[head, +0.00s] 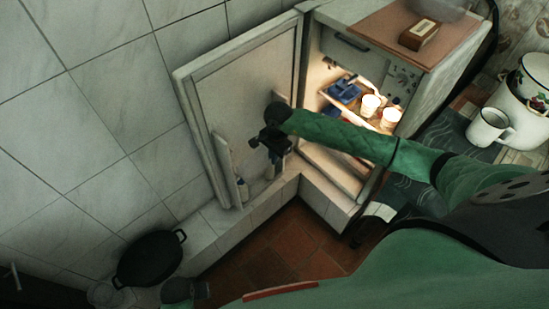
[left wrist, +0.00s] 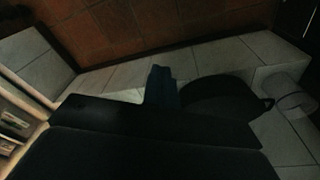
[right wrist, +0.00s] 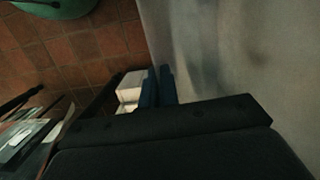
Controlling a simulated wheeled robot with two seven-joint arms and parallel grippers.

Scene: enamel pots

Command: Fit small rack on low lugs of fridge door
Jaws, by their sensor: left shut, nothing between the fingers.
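The fridge door (head: 250,85) stands open at the left of the fridge (head: 440,60). My right gripper (head: 272,155) is in front of the door's lower part, and its arm crosses the fridge opening. In the right wrist view, its fingers (right wrist: 159,88) are close together beside a pale surface, and I cannot tell whether they are shut. A pale upright piece (head: 229,170) stands at the door's low left, beside a small bottle (head: 242,190); I cannot tell whether it is the small rack. The lugs are not clear. My left gripper (head: 203,290) is shut and empty, low in the picture.
A black pan (head: 150,258) lies on the tiled ledge left of my left gripper; it also shows in the left wrist view (left wrist: 225,98). Lit white cups (head: 370,105) stand inside the fridge. A white mug (head: 488,128) is at the right. Red floor tiles (head: 290,240) are clear.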

